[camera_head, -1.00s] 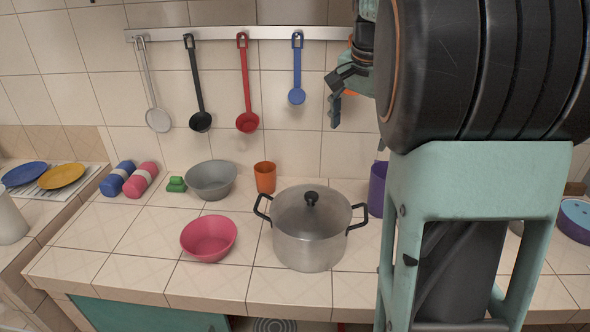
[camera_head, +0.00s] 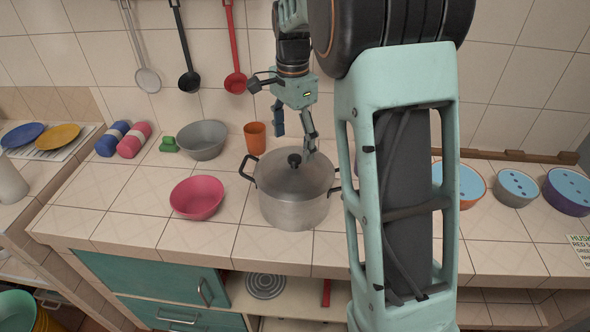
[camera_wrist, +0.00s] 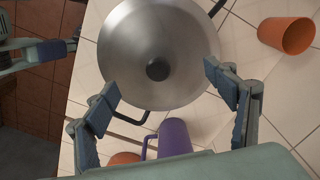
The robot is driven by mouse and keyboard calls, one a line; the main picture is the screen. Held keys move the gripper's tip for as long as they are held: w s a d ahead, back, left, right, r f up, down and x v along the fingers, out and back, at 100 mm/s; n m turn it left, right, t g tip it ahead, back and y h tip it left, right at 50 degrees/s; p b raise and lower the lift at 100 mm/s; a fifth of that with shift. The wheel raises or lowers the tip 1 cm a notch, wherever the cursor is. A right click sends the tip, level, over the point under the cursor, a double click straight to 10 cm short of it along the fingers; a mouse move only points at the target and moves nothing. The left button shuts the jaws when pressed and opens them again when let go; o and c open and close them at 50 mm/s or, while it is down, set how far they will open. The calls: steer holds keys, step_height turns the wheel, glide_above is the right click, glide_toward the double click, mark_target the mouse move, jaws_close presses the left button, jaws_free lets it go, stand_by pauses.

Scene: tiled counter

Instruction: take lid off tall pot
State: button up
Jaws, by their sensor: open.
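The tall pot (camera_head: 290,208) is silver with two black side handles and stands on the tiled counter. Its grey lid (camera_head: 280,175) is on it, with a round black knob (camera_head: 294,160) in the middle. The lid (camera_wrist: 135,50) and knob (camera_wrist: 158,69) also show in the wrist view. My gripper (camera_head: 295,136) is open and empty, pointing down above the pot's back edge, apart from the knob. In the wrist view its two fingers (camera_wrist: 160,80) are spread, with the knob seen between them.
An orange cup (camera_head: 255,138) stands behind the pot, and a pink bowl (camera_head: 197,198) and a grey bowl (camera_head: 203,140) are to its left. A purple mug (camera_wrist: 174,137) shows beside the pot in the wrist view. Ladles (camera_head: 188,80) hang on the wall.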

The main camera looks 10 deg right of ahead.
mark_target(294, 157)
step_height(294, 157, down, 5)
steer(key=shift+s+d+f+p, duration=0.1)
steer(key=shift+d+p, duration=0.05)
steer(key=shift+p, duration=0.2)
steer(key=shift+s, duration=0.1)
jaws_close()
stand_by(0.4)
